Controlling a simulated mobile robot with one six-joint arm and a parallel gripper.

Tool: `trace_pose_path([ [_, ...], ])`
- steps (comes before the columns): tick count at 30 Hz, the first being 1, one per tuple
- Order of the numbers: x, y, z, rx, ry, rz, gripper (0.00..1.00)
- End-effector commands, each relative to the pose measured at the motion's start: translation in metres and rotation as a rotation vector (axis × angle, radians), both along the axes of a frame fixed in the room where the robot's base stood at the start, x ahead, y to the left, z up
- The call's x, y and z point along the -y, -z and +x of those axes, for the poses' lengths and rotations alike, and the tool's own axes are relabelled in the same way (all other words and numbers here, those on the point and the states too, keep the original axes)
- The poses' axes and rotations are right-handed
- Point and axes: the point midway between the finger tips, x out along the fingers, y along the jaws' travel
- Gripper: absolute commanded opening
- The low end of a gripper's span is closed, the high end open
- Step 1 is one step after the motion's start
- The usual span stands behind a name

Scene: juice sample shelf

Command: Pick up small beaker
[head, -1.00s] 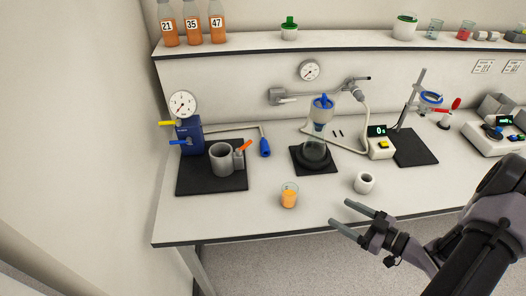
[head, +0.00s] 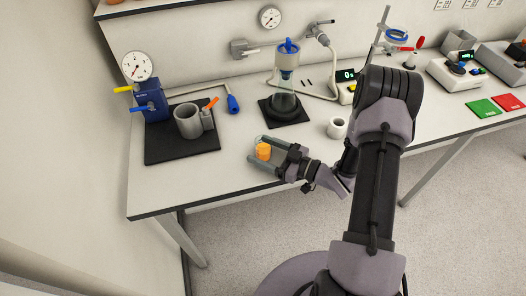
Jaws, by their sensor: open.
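The small beaker (head: 264,151) holds orange liquid and stands upright on the white bench near its front edge. My gripper (head: 259,154) has come in from the right, with one finger on the far side of the beaker and one on the near side. The fingers are open around it. Whether either finger touches the glass cannot be told. The beaker's right side is partly hidden by my gripper.
A white cup (head: 337,128) stands right of my gripper. A filter flask (head: 284,101) on a black mat stands behind. A blue pump with a gauge (head: 137,66) and a grey cylinder (head: 188,121) stand at left. Red (head: 508,102) and green (head: 482,108) mats lie far right.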

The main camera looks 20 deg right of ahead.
Motion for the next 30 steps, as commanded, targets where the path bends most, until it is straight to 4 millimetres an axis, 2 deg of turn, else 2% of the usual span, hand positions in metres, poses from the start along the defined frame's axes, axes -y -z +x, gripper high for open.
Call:
trace_pose_path([
  [6,-0.001,-0.001,0.002,0.0,0.002,0.0,0.7],
  [15,-0.001,-0.001,0.002,0.001,0.002,-0.001,0.12],
  [17,-0.001,-0.001,0.002,0.001,0.002,-0.001,0.01],
  [26,0.0,-0.002,0.002,0.001,0.002,-0.001,0.01],
  [30,0.0,-0.01,0.002,0.001,0.002,-0.001,0.01],
])
